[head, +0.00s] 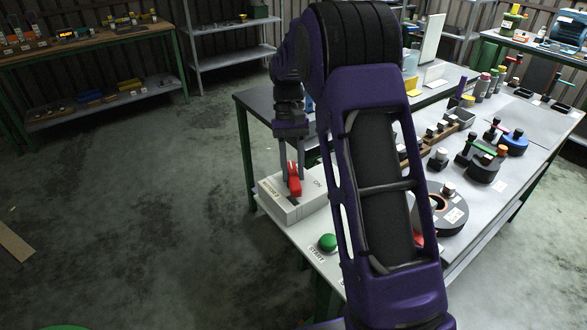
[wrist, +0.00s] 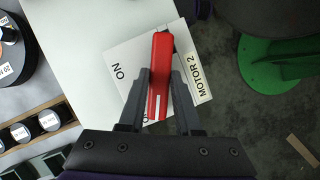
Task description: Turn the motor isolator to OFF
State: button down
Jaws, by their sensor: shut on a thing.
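The motor isolator is a light grey box (head: 299,209) on the near left corner of the table, with a red handle (head: 294,181) on top. In the wrist view the box (wrist: 128,50) shows "ON" on its left side and a "MOTOR 2" label on its right. My gripper (head: 290,170) points down and is shut on the red handle (wrist: 161,50), one finger on each side. The handle's white stripe is at its lower end in the wrist view, near a label mostly hidden by my gripper; only an "O" shows.
A green button (head: 327,242) marked START sits on the table just in front of the box. A round dark part (head: 450,215) and several assembly parts stand to the right, partly behind my arm. Open floor lies to the left.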

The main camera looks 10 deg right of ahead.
jog(key=n+h, duration=0.1)
jog(key=n, duration=0.1)
jog(key=n+h, duration=0.1)
jog(key=n, duration=0.2)
jog(key=shift+a+t, duration=0.2)
jog(key=shift+t, duration=0.1)
jog(key=shift+n, duration=0.4)
jog(key=c, duration=0.6)
grip_release()
jog(key=v, duration=1.7)
jog(key=shift+w, duration=0.15)
jog(key=shift+a+r, duration=0.2)
